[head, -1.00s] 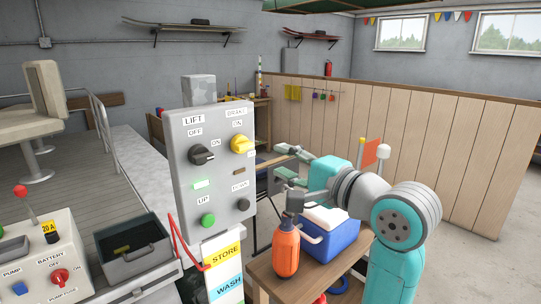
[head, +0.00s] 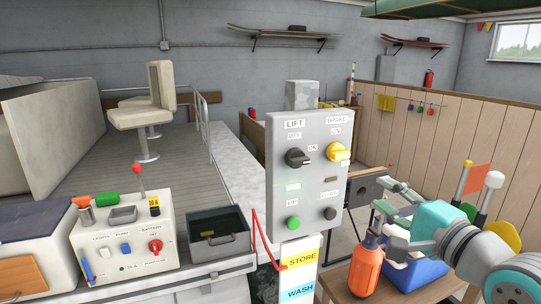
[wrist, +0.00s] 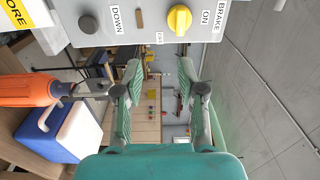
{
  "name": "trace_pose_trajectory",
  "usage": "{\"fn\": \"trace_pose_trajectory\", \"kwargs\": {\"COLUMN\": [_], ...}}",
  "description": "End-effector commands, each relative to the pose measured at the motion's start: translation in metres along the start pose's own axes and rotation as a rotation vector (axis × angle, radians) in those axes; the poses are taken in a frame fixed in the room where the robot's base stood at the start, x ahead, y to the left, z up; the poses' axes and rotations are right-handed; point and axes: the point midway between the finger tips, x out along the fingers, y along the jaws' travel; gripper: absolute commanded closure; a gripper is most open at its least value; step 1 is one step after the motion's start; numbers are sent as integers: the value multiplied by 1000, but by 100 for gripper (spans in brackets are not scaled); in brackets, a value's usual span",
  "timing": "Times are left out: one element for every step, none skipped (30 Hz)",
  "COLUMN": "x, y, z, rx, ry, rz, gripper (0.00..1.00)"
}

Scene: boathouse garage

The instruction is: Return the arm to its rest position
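My gripper (head: 383,196) is at the right in the head view, just right of the grey lift control panel (head: 306,175) and above an orange bottle (head: 365,267). In the wrist view my gripper (wrist: 160,78) has its two green fingers spread apart with nothing between them. The panel (wrist: 150,22) lies across the top of that view, ahead of the fingertips. My arm is bent and stretches in from the lower right. Its rest position is not marked in any view.
The bottle and a blue-and-white cooler (head: 415,272) stand on a wooden table (head: 340,280) under my gripper. A battery box (head: 125,240) and a grey bin (head: 218,250) are at the left. A plank partition (head: 480,140) stands behind at the right.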

Motion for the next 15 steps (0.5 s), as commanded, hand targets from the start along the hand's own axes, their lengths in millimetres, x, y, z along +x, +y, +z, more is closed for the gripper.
{"fn": "trace_pose_trajectory", "kwargs": {"x": [1,2,2,2,2,1,0,-1,-3,-4,-6,-9,-11,-14,-18], "y": [19,29,42,51,60,73,82,91,104,113,122,134,144,153,165], "z": [1,1,2,2,3,4,4,5,6,7,9,10,11,13,15], "rx": [-3,-11,-21,-29,-39,-53,-62,-73,-88,-100,-111,-129,-143,-155,-174], "ry": [8,14,24,30,37,47,55,62,73,81,88,98,106,114,124], "rz": [8,8,10,11,12,15,16,19,23,27,30,35,41,46,53], "gripper": [60,60,60,60,60,60,60,60,60,60,60,60,60,60,60]}}
